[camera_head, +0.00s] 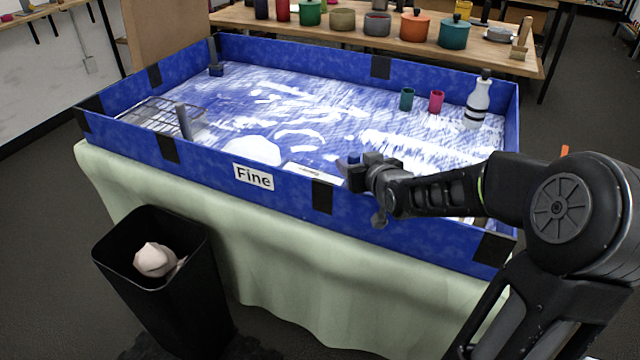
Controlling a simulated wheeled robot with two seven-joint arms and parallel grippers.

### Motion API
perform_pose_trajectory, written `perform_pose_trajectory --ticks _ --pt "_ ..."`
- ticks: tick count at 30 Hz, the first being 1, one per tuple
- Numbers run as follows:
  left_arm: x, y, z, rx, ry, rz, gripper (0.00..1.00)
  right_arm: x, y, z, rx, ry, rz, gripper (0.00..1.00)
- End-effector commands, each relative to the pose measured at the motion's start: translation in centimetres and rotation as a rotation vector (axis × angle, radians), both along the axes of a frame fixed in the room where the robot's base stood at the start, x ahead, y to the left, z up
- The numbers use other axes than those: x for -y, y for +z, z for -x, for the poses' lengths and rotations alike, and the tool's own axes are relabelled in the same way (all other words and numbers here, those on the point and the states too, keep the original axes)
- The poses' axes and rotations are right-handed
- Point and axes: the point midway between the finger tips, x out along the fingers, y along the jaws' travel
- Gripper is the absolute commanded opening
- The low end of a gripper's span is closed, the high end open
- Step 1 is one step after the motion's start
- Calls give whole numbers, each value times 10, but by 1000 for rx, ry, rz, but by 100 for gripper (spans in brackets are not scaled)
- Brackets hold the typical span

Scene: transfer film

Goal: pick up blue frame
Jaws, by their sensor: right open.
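The only large blue frame-like thing that shows is the blue-walled box (405,215), with black patches at its corners and along its walls and a white "Fine" label (253,177) on its front. It rests on a table with a pale green cloth. My right gripper (352,172) is open, over or near the box's front wall, right of the label. I cannot tell whether it touches the wall. A flat white piece (312,172) lies inside the box, just left of the gripper. No smaller blue frame can be made out. My left gripper is not in view.
Inside the box are a grey wire rack (160,115), a green cup (406,99), a pink cup (437,101) and a white bottle (478,104). A black bin (185,290) stands in front at left. A wooden table (500,60) with several pots is behind.

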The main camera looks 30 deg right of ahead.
Motion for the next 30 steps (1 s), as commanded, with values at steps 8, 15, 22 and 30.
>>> perform_pose_trajectory --ticks 8,15,22,30 --pt "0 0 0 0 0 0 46 0 0 0 0 0 0 52" --pt "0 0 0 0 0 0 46 0 0 0 0 0 0 33" --pt "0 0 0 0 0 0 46 0 0 0 0 0 0 14" --pt "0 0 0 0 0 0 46 0 0 0 0 0 0 0"
